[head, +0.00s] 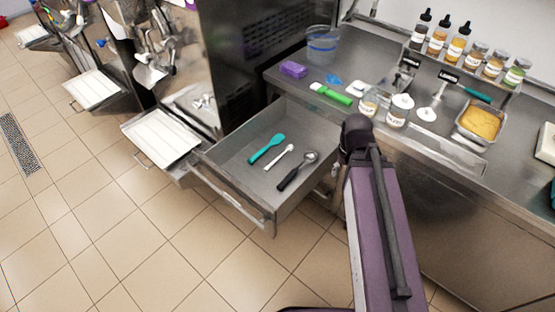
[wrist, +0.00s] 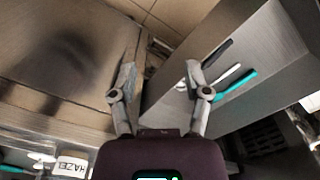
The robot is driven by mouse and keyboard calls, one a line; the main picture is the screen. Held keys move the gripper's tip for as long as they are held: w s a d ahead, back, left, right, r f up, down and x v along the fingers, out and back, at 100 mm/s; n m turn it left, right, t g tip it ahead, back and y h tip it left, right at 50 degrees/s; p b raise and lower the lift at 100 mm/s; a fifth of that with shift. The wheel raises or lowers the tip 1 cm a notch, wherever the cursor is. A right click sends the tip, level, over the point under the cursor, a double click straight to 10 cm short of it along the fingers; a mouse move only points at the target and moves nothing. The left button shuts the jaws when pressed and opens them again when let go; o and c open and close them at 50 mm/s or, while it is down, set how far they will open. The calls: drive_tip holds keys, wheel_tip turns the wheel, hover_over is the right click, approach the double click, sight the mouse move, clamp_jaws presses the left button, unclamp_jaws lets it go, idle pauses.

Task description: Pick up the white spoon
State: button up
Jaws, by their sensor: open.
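The white spoon (head: 279,157) lies in the open drawer (head: 228,188) in the head view, between a teal spatula (head: 267,149) and a black-handled metal scoop (head: 297,171). In the wrist view the white spoon (wrist: 224,77) shows partly, just beyond my right finger. My gripper (wrist: 161,72) is open, with nothing between its fingers. It is off to the right of the spoon in the head view, by the drawer's side, where my arm mostly hides it. The spoon is apart from the gripper.
The steel counter (head: 440,135) above the drawer carries jars, a green-handled brush (head: 331,94), a purple sponge (head: 293,69) and a metal pan of yellow stuff (head: 480,122). A freezer's white tray (head: 160,137) juts out left of the drawer. Tiled floor (head: 120,230) in front is clear.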

drive_tip(key=w+a+f+m+b, duration=0.3)
drive_tip(key=w+a+f+b, duration=0.4)
drive_tip(key=w+a, duration=0.4)
drive_tip(key=w+a+f+m+b, duration=0.4)
drive_tip(key=w+a+f+b, duration=0.3)
drive_tip(key=w+a, duration=0.5)
drive_tip(key=shift+w+m, duration=0.3)
drive_tip(key=shift+w, duration=0.7)
drive_tip(key=shift+f, duration=0.1)
drive_tip(key=b, duration=0.9)
hover_over(273, 162)
drive_tip(key=f, duration=0.8)
drive_tip(key=shift+s+d+f, duration=0.15)
drive_tip(key=shift+s+f, duration=0.05)
drive_tip(key=shift+s, duration=0.15)
drive_tip(key=shift+f, duration=0.15)
drive_tip(key=f+b, duration=0.2)
drive_tip(key=f, duration=0.1)
drive_tip(key=shift+w+b, duration=0.35)
drive_tip(key=shift+b, duration=0.05)
drive_tip(key=shift+f+b, duration=0.95)
